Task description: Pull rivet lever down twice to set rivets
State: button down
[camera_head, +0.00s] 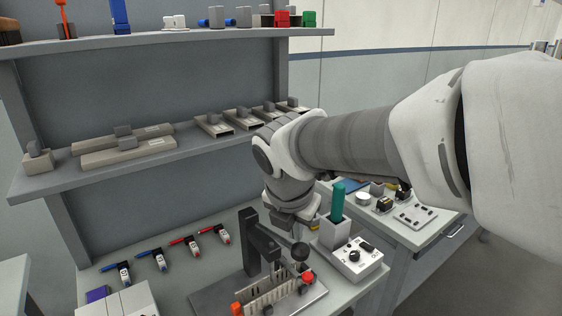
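A dark rivet press (258,240) stands upright on a grey base plate (215,297) on the workbench at the bottom centre. A dark round knob (300,251), seemingly the end of its lever, shows to the right of the column. A slotted light duct piece (272,292) lies across the base, with a red knob at its left (237,308) and another at its right (307,278). My gripper (299,231) points down just above the dark knob, right of the press column. Its fingers are small and partly hidden, so I cannot tell whether they touch the knob or are open.
A grey holder (334,234) with a green handle and a white control box (356,257) stand close to the right of my gripper. Red and blue markers (184,242) lie left of the press. A shelf (150,165) with several duct parts spans the back.

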notch_tip(320, 180, down, 6)
jog(key=s+d+b, duration=0.1)
jog(key=s+b, duration=0.1)
jog(key=b, duration=0.1)
jog(key=shift+s+d+b, duration=0.25)
jog(key=shift+d+b, duration=0.1)
jog(key=shift+b, duration=0.05)
dwell(4.6)
jog(key=shift+r, duration=0.1)
dwell(0.4)
jog(key=w+a+r+p, duration=0.2)
jog(key=w+r+p, duration=0.2)
jog(key=r+p, duration=0.5)
jog(key=shift+a+r+p, duration=0.3)
jog(key=shift+a+p, duration=0.1)
jog(key=shift+p, duration=0.15)
dwell(0.5)
